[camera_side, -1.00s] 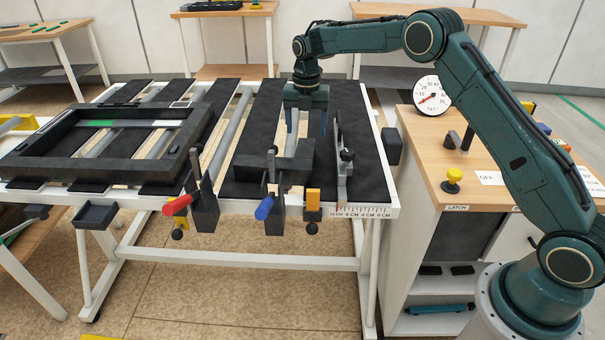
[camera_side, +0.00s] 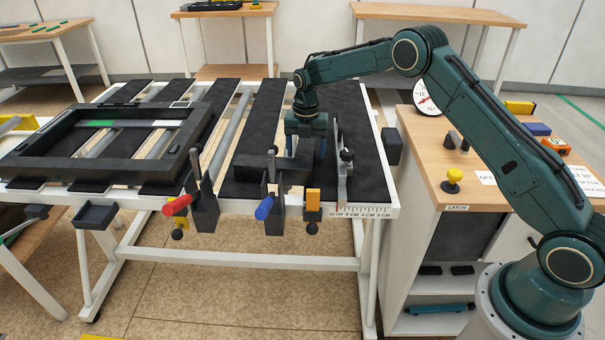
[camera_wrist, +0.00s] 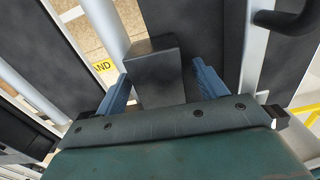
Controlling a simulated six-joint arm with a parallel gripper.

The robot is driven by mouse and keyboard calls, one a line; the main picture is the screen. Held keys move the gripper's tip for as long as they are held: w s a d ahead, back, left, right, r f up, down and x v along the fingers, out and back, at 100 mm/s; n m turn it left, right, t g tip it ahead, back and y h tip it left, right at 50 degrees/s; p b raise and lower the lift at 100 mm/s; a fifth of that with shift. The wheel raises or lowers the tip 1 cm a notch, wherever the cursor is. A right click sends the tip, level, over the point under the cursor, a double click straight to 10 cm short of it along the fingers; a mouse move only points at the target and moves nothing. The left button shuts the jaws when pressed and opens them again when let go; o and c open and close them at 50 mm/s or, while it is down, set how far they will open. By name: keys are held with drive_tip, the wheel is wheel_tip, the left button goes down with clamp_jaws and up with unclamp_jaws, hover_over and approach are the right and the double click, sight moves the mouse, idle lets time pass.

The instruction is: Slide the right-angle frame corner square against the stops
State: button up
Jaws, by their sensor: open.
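The dark right-angle frame corner (camera_side: 252,170) lies on the black slats near the front of the white-framed bench. My gripper (camera_side: 306,150) is lowered over its right arm, with one blue finger on each side. In the wrist view the dark end of the corner (camera_wrist: 152,70) sits between the fingers, which are open with gaps showing. My gripper hides part of the corner in the side view. An upright metal stop (camera_side: 342,185) with a black knob stands just right of the gripper. I cannot tell whether the corner touches any stop.
A large dark frame (camera_side: 60,170) lies on the left. A wooden-topped cabinet (camera_side: 425,165) with a dial gauge (camera_side: 427,97) stands to the right.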

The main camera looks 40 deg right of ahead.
drive_tip(key=c, duration=1)
drive_tip(key=shift+o, duration=0.2)
drive_tip(key=shift+s, duration=0.1)
drive_tip(key=shift+n, duration=0.4)
drive_tip(key=shift+s+a, duration=0.25)
drive_tip(key=shift+s, duration=0.65)
drive_tip(key=shift+s+a, duration=0.3)
drive_tip(key=shift+s, duration=0.6)
drive_tip(key=shift+s+a, duration=0.25)
drive_tip(key=shift+s, duration=0.65)
drive_tip(key=shift+s+a, duration=0.2)
drive_tip(key=o, duration=0.7)
drive_tip(key=shift+o, duration=1.3)
drive_tip(key=shift+d, duration=0.1)
